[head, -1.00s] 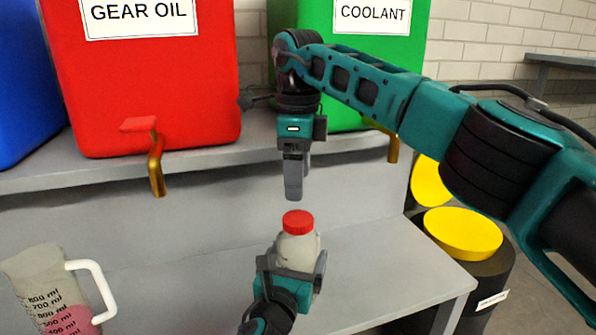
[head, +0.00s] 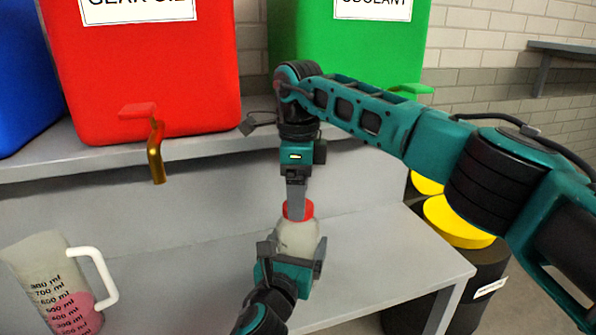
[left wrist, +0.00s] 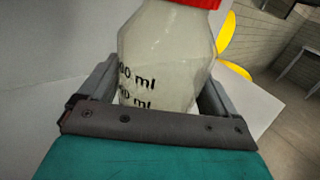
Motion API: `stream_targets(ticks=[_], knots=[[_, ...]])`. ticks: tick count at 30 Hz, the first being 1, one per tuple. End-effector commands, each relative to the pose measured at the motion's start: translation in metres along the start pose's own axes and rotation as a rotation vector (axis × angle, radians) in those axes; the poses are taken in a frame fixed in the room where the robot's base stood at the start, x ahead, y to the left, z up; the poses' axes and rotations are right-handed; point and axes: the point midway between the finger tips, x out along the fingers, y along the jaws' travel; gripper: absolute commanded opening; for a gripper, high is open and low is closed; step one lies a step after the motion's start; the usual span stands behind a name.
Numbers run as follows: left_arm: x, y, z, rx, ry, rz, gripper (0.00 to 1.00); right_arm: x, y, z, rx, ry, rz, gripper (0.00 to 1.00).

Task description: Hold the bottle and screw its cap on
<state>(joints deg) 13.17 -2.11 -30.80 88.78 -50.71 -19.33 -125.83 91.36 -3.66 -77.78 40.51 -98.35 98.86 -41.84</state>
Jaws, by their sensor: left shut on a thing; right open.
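The translucent bottle (head: 297,238) stands upright over the bench, with the red cap (head: 308,210) on its top. My left gripper (head: 292,258) is shut around the bottle's body from the front. In the left wrist view the bottle (left wrist: 165,60) sits between the two fingers, and the lower edge of the red cap (left wrist: 195,3) shows at the top. My right gripper (head: 296,205) points straight down over the cap with open jaws. Its fingertips reach the cap's height and partly cover it. I cannot tell whether they touch it.
A measuring jug (head: 52,285) with pink liquid stands at the lower left. The red gear oil tank (head: 140,75) with a brass tap (head: 155,155) and the green coolant tank (head: 350,50) stand on the shelf behind. The grey bench (head: 390,265) is clear to the right.

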Motion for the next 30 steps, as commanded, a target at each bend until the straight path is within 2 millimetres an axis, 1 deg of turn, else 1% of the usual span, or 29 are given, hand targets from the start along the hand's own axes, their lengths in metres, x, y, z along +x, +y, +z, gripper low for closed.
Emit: stream_targets(ticks=[1,6,14,17,30], knots=[[0.0,0.0,-0.001,0.0,0.002,0.0,0.06,0.006,0.0,0.0,0.0,0.001,0.001,0.8],[0.0,0.0,-0.001,0.0,0.002,0.0,0.06,0.015,0.0,0.0,0.001,0.001,0.0,0.8],[0.0,0.0,-0.001,0.0,0.002,0.0,0.06,0.016,0.0,0.0,0.001,0.001,-0.001,0.8],[0.0,0.0,-0.001,0.0,0.002,0.0,0.06,0.016,0.0,0.0,0.001,0.001,-0.001,0.72],[0.0,0.0,-0.001,0.0,0.002,0.0,0.06,0.016,0.0,0.0,0.0,0.001,0.0,0.3]])
